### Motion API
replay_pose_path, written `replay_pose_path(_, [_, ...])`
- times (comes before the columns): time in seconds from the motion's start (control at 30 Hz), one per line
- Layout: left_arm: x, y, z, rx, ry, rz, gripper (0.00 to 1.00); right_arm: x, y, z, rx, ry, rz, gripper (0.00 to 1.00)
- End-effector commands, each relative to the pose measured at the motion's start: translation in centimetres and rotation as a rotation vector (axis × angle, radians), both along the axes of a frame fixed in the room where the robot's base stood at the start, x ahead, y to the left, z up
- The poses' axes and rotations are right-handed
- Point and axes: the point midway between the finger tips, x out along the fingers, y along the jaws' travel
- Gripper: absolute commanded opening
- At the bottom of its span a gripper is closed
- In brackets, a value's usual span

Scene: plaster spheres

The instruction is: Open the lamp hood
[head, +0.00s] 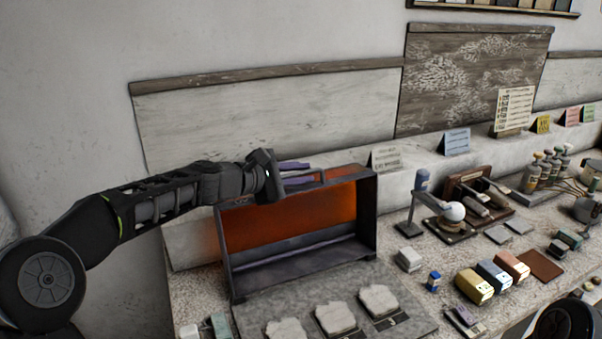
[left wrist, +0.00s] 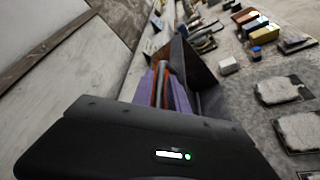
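The lamp hood (head: 369,215) is a dark box on the bench, its front side open towards me and its inside glowing orange. A dark handle (head: 322,174) stands at its top edge. My left gripper (head: 297,173) reaches in from the left at the handle, its purple fingers apart. The fingers also show in the left wrist view (left wrist: 165,90), with a gap between them and the hood (left wrist: 190,62) beyond. Whether they touch the handle I cannot tell. My right gripper is not in view.
In front of the hood, a grey mat (head: 408,327) bears several pale plaster slabs (head: 336,318). To the right stand a white sphere on a stand (head: 453,211), coloured blocks (head: 474,286) and a small blue jar (head: 434,281). A wall with boards rises behind.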

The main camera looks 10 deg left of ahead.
Motion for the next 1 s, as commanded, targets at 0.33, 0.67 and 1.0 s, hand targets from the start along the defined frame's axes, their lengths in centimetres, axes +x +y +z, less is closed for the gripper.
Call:
replay_pose_path(0.33, [-0.03, 0.00, -0.01, 0.000, 0.001, -0.001, 0.00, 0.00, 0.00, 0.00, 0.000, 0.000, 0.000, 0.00])
replay_pose_path(0.67, [-0.04, 0.01, -0.02, 0.000, 0.001, -0.001, 0.00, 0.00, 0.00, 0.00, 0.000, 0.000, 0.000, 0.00])
replay_pose_path(1.0, [-0.03, 0.01, -0.04, 0.000, 0.001, -0.001, 0.00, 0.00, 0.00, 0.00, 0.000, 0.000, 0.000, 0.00])
